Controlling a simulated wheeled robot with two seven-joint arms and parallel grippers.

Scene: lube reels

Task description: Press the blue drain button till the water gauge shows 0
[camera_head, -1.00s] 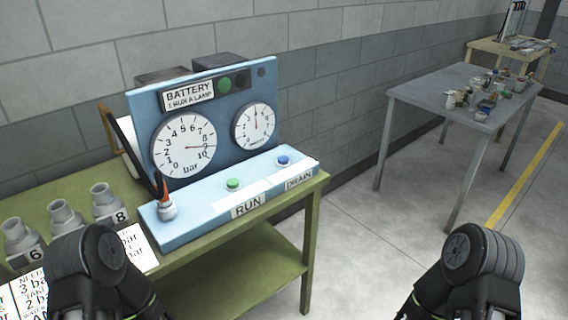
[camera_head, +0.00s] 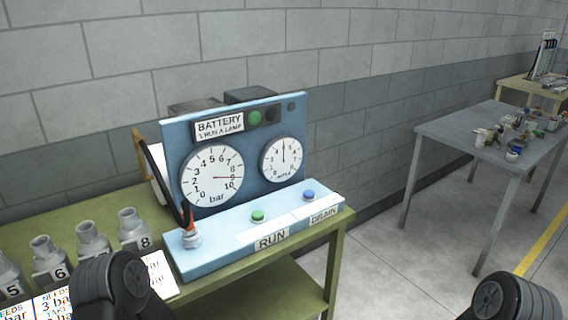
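The blue drain button (camera_head: 308,195) sits on the right of the light-blue console ledge, above the DRAIN label (camera_head: 323,215). The green run button (camera_head: 257,216) is to its left. The small right gauge (camera_head: 283,159) has its needle pointing about straight up; its lettering is too small to read surely. The large bar gauge (camera_head: 212,176) has its needle near 9 to 10. My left arm shows at the bottom left and my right arm at the bottom right, both apart from the console. Their fingertips are out of the picture.
The console stands on a green bench (camera_head: 262,283) against a block wall. Grey numbered nozzles (camera_head: 134,229) and printed cards (camera_head: 160,273) are on the bench's left. A grey table (camera_head: 470,143) with small items stands at the right. The floor between is clear.

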